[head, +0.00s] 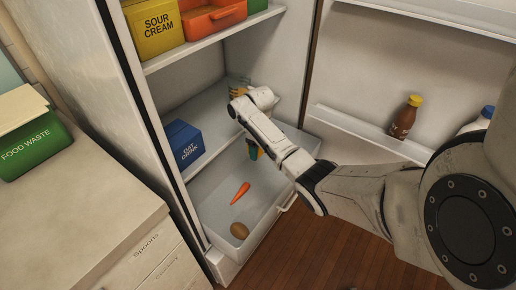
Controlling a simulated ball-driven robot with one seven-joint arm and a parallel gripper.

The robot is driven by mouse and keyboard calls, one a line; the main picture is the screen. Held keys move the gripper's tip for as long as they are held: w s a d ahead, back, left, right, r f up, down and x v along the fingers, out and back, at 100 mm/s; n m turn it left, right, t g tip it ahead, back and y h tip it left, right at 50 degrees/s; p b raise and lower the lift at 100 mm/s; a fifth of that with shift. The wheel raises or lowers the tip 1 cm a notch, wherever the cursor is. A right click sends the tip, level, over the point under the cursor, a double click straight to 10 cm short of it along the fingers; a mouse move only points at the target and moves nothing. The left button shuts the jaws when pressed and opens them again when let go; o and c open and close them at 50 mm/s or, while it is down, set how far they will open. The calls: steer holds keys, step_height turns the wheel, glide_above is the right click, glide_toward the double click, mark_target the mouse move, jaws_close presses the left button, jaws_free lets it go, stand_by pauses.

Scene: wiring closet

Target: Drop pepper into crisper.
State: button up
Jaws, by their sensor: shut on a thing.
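The crisper (268,218) is a pale drawer at the bottom of the open fridge, pulled out. An orange carrot (240,193) and a brown potato (239,231) lie in it. My forearm reaches in from the right and hides most of my gripper (257,146), which points down over the back part of the crisper. My gripper is shut on the pepper (252,153). Only a small green patch of it shows below the forearm, with a little yellow-orange beside it. The pepper seems above the drawer floor; its exact height is hard to tell.
A blue oat drink carton (185,145) and some yellow-green item (238,82) are on the shelf above the crisper. The open door at right holds a brown bottle (404,118) and a white bottle (478,122). A counter with a green food waste bin (38,150) stands left.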

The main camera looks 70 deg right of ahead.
mark_target(259, 156)
steer(key=shift+f+b, duration=1.1)
steer(key=shift+f, duration=0.45)
steer(key=o, duration=1.3)
steer(key=shift+r, duration=0.1)
step_height(259, 156, up, 11)
steer(key=shift+f+p, duration=0.15)
steer(key=shift+p, duration=0.55)
